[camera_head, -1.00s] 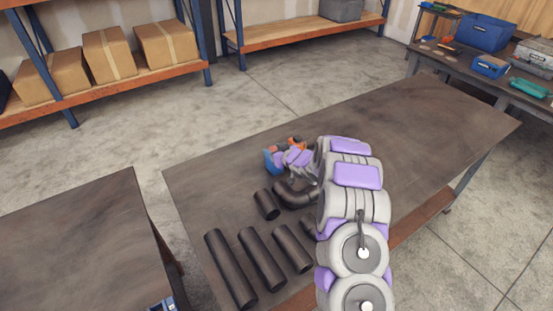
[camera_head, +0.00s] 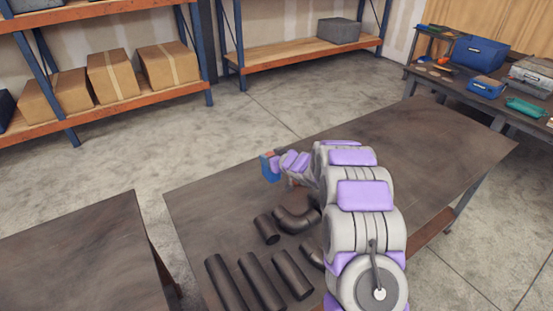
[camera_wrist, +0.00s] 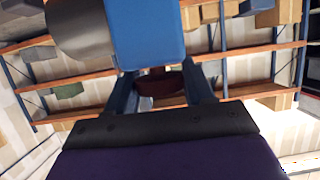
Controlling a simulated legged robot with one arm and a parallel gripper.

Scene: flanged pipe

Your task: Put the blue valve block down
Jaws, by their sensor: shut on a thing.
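The blue valve block (camera_head: 270,168) is at the tip of my gripper (camera_head: 279,166), over the far edge of the table (camera_head: 425,135). In the head view, the block is small and partly covered by my gripper, and I cannot tell its height above the table. In the wrist view, the blue block (camera_wrist: 147,32) fills the top centre, with a grey metal cylinder (camera_wrist: 80,28) beside it on the left. The two fingers of my gripper (camera_wrist: 162,88) reach up to the block and are shut on it. A dark reddish round part shows between the fingers.
A dark pipe elbow (camera_head: 296,219) and a short pipe (camera_head: 267,229) lie on the table near my arm. Several longer pipes (camera_head: 262,281) lie at the front left. The table's right part is clear. Another table (camera_head: 75,250) stands at left, shelves with boxes (camera_head: 113,75) behind.

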